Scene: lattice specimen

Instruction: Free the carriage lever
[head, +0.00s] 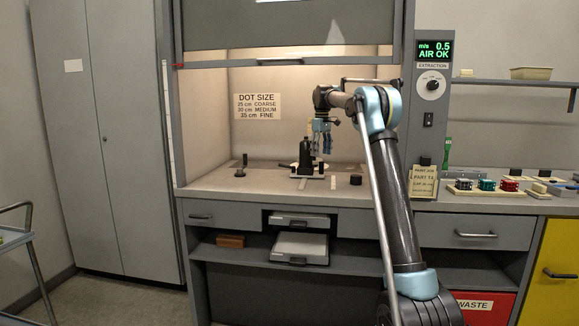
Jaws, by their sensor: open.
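A small dark upright device (305,158) stands on a pale base on the worktop inside the fume hood. My gripper (326,150) hangs fingers down, close by the right side of this device in the picture. The gripper is open; it looks empty, though its fingers are small here. I cannot tell whether it touches the device. No carriage lever can be made out with certainty: the parts of the device are too small and partly hidden behind the gripper.
A raised sash (270,32) hangs above the hood opening. On the worktop (215,188) are a dark knobbed piece (241,167) at left and a black cylinder (355,179) at right. A note block (423,182) and several coloured items (486,185) stand further right.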

